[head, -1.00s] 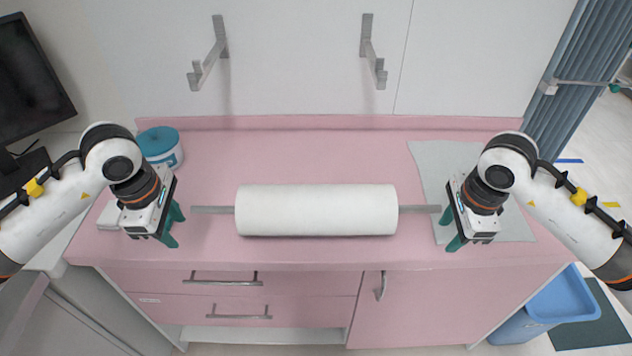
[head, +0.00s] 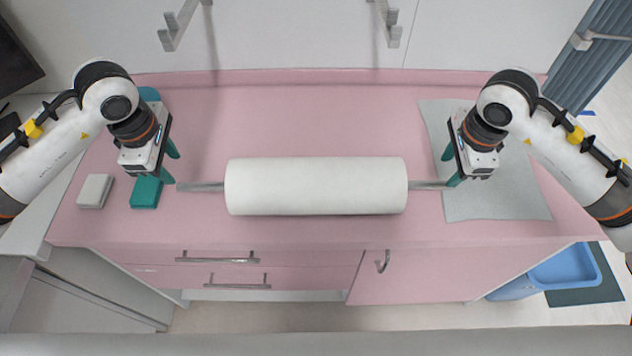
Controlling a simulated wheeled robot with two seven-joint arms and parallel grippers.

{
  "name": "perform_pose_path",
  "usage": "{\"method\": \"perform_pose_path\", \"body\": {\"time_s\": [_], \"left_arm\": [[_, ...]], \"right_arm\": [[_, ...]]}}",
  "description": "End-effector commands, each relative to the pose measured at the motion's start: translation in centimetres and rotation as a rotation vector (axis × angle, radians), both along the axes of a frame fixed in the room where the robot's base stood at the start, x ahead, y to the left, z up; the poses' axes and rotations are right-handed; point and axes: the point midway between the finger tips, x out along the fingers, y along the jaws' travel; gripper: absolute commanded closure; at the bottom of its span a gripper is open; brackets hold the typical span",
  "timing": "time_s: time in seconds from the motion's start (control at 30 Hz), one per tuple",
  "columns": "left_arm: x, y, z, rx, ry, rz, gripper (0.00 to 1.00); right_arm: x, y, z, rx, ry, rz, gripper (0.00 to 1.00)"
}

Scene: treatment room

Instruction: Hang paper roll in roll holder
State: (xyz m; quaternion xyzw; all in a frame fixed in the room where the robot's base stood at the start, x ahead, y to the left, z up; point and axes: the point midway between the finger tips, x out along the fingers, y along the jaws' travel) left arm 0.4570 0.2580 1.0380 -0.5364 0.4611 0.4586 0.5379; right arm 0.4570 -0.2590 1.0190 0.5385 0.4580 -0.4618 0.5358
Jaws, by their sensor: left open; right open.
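The white paper roll (head: 316,186) lies across the counter on a grey metal rod whose left end (head: 200,187) and right end (head: 428,185) stick out. The roll holder is two grey wall brackets, left (head: 180,28) and right (head: 389,25), cut off by the top edge. My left gripper (head: 170,163) is open with green fingers just beyond the rod's left tip. My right gripper (head: 451,166) is open at the rod's right tip, its lower finger beside or over it. Neither holds anything; I cannot tell their exact heights above the rod.
The pink counter (head: 300,120) is clear behind the roll. A white box (head: 95,190) and a teal block (head: 146,193) lie at left. A blue-lidded tub (head: 150,93) is partly hidden by my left arm. A grey cloth (head: 490,205) lies under my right gripper. A blue bin (head: 565,268) stands right.

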Motion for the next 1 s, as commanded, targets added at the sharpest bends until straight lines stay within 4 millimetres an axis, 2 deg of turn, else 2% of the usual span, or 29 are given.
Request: {"method": "perform_pose_path", "body": {"time_s": [0.3, 0.5, 0.7, 1.0], "left_arm": [[0.8, 0.0, -6.1, -0.001, 0.005, -0.001, 0.59], [1.3, -0.1, -8.9, -0.001, 0.003, -0.001, 0.59], [1.5, 0.0, -10.0, 0.001, 0.001, -0.002, 0.59], [1.5, 0.0, -10.1, 0.000, 0.000, -0.002, 0.61]], "right_arm": [[0.8, 0.1, -6.2, 0.001, 0.005, 0.000, 0.57], [1.3, 0.1, -8.8, 0.001, 0.002, 0.000, 0.57], [1.5, 0.1, -10.0, 0.002, 0.001, 0.001, 0.57], [1.5, 0.0, -10.1, 0.001, 0.000, 0.001, 0.59]]}}
